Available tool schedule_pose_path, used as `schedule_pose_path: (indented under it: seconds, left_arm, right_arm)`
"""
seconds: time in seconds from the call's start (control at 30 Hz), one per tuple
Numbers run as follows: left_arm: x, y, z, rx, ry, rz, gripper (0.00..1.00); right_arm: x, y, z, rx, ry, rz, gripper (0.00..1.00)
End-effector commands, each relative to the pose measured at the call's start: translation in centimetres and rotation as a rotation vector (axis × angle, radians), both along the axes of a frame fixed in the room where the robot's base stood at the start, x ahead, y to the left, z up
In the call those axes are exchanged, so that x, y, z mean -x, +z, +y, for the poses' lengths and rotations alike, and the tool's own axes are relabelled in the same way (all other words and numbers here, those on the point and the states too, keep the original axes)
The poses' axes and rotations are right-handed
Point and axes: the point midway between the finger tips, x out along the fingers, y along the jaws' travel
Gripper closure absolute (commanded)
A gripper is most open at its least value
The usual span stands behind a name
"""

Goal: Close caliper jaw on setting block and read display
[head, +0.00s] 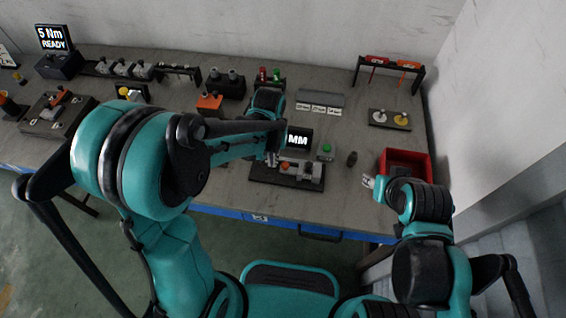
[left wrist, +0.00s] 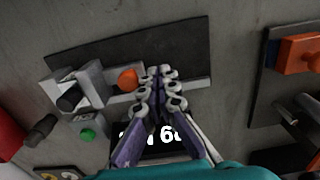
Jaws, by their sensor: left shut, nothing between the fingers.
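The caliper fixture stands on a dark base plate (head: 262,174) at the bench front; the plate also shows in the left wrist view (left wrist: 105,45). It carries a slide with an orange knob (left wrist: 128,79) and a grey block (left wrist: 92,82) beside it. My left gripper (left wrist: 160,72) is shut and empty over the slide, close beside the orange knob; contact is unclear. My right gripper (head: 368,182) is beside the red bin, its opening too small to tell.
A red bin (head: 424,165) is at the right. Orange-topped equipment (head: 209,102) stands farther left. Small labelled plates (head: 318,108) lie behind the display.

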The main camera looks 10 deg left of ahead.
Motion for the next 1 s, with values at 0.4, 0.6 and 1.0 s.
schedule_pose_path:
  seconds: [0.4, 0.6, 1.0]
  left_arm:
    - [0.0, 3.8, 0.0, 0.0, 0.0, 0.0, 1.0]
    - [0.0, 5.4, 0.0, 0.0, 0.0, 0.0, 1.0]
    - [0.0, 5.6, 0.0, 0.0, 0.0, 0.0, 1.0]
  right_arm:
    - [0.0, 3.0, 0.0, 0.0, 0.0, 0.0, 0.6]
    - [0.0, 4.2, 0.0, 0.0, 0.0, 0.0, 0.6]
    - [0.0, 4.3, 0.0, 0.0, 0.0, 0.0, 0.6]
